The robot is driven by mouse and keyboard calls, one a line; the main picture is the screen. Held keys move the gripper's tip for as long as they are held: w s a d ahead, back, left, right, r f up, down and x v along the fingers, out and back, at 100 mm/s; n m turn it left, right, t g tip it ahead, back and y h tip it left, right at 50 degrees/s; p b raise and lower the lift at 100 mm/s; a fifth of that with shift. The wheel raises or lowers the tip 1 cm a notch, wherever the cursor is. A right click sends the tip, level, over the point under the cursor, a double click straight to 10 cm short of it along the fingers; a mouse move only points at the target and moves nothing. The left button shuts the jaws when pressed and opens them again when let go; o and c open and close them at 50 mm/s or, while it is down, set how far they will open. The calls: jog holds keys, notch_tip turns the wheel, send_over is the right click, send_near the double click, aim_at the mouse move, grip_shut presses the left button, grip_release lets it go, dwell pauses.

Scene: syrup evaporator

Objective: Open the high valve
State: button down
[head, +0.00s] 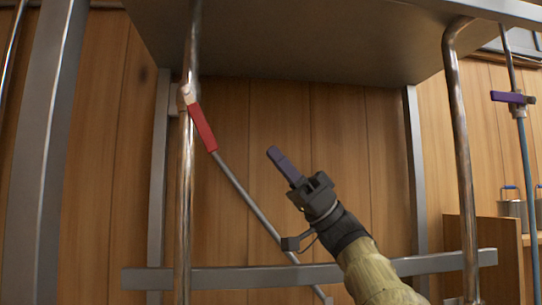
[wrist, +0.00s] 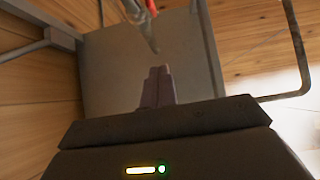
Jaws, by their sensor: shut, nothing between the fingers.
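A valve with a red lever handle (head: 202,127) sits on a vertical metal pipe in the left half of the head view, under the large metal pan. The handle slopes down and right from the pipe. My gripper (head: 277,156) is shut and empty, to the right of the handle and a little lower, with a visible gap in the picture. In the wrist view the shut fingers (wrist: 158,72) point toward a grey pipe, with part of the red handle (wrist: 151,5) at the top edge. Another valve, with a purple handle (head: 509,97), is at the far right. I cannot tell which is the high valve.
The metal pan (head: 300,40) hangs above my gripper. A horizontal frame bar (head: 220,278) runs below it, and a thin slanted pipe (head: 245,195) passes behind. A bent pipe (head: 459,130) stands to the right. Metal pots (head: 512,208) stand on a wooden shelf at far right.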

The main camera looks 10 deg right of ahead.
aim_at(198, 118)
jog(key=a+r+p, duration=0.4)
jog(key=a+p, duration=0.1)
jog(key=a, duration=0.4)
jog(key=shift+a, duration=0.15)
jog(key=shift+w, duration=0.15)
